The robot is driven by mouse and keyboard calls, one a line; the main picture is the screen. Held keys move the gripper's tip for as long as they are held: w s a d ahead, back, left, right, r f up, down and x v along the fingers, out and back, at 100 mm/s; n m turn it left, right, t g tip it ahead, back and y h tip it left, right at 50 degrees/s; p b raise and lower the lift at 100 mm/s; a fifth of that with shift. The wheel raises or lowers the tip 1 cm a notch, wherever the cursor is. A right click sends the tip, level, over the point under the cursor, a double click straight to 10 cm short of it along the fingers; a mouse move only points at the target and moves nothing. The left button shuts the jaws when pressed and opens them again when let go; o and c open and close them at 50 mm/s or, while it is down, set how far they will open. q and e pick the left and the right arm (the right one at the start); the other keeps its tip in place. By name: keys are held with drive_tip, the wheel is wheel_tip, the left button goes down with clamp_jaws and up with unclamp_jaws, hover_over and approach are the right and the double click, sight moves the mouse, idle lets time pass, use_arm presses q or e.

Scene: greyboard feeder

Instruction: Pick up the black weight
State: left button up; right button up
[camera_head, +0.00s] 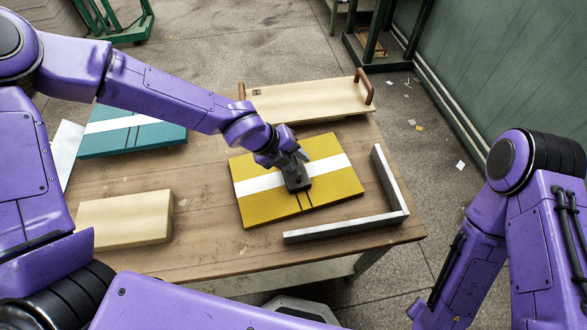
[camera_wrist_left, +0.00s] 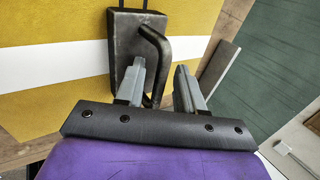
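The black weight (camera_head: 297,181), a dark block with a bent bar handle, rests on the yellow board (camera_head: 335,180) near its white stripe. In the left wrist view the weight (camera_wrist_left: 128,50) shows close up, with its handle curving down toward my fingers. My left gripper (camera_head: 291,162) is over the weight. In the left wrist view the two fingers of my left gripper (camera_wrist_left: 160,66) stand apart, with the handle between them, closer to the left finger. I cannot tell whether a finger touches the handle. My right arm is at the right, its gripper out of view.
An L-shaped grey metal fence (camera_head: 345,226) borders the yellow board at the right and front. A pale block (camera_head: 125,219) lies at the front left, a teal board (camera_head: 135,139) behind it. A wooden tray with brown handles (camera_head: 320,101) stands at the table's back.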

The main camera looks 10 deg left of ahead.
use_arm(q)
clamp_jaws()
idle(1.3)
drive_tip(key=shift+r, duration=0.1)
